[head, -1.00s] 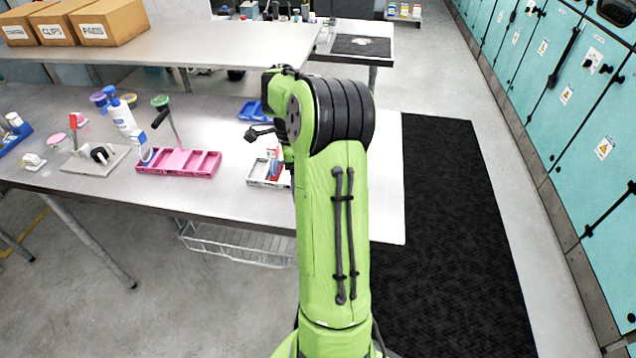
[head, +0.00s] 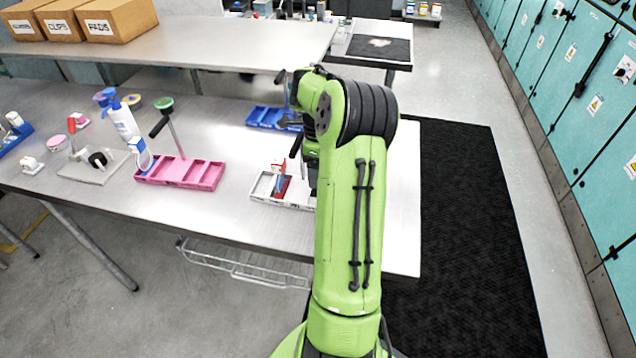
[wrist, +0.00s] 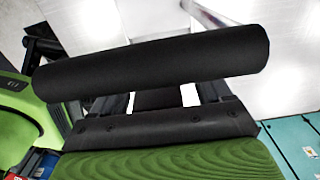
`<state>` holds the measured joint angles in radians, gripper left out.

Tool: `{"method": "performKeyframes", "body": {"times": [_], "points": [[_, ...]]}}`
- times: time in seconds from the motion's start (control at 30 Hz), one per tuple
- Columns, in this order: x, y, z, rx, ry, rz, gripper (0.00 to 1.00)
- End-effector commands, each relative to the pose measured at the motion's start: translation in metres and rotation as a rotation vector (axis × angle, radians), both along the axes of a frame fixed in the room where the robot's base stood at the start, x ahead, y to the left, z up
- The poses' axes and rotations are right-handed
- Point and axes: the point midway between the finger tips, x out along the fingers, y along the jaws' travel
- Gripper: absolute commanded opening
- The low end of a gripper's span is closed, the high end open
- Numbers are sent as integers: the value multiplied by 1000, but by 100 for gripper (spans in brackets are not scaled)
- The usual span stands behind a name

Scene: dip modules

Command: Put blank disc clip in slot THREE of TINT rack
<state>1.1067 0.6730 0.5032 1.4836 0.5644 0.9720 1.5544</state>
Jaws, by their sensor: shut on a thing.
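My gripper (wrist: 165,98) is shut on a thick black cylindrical handle (wrist: 150,68), which lies across the wrist view. I take this as the handle of the disc clip; its disc is not clearly visible. In the head view, the gripper is mostly hidden behind my green arm, above the right part of the table. Three slotted racks show: a pink rack (head: 212,178), a white rack (head: 262,188) partly behind my arm, and a blue rack (head: 262,116) farther back. I cannot read which is TINT or the slot numbers.
A white bottle (head: 123,120) and grey plate (head: 82,172) are left. A raised shelf (head: 230,45) with cardboard boxes crosses the back.

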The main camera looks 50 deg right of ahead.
Motion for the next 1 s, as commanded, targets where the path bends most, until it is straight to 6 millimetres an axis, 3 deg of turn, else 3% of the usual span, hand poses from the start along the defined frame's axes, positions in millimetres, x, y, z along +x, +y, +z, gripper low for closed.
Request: {"method": "performKeyframes", "body": {"times": [0.1, 0.2, 0.57, 0.6, 0.7, 0.73, 1.0], "points": [[0, 1, -29, 5, 2, 1, 42], [0, 0, -42, 2, 1, 0, 42], [0, 0, -47, 0, 0, 1, 42], [0, 0, -46, 0, 0, 1, 80], [0, 0, -46, 1, 0, 1, 96], [0, 0, -46, 1, 0, 1, 100], [0, 0, -41, 0, 0, 1, 100]]}}
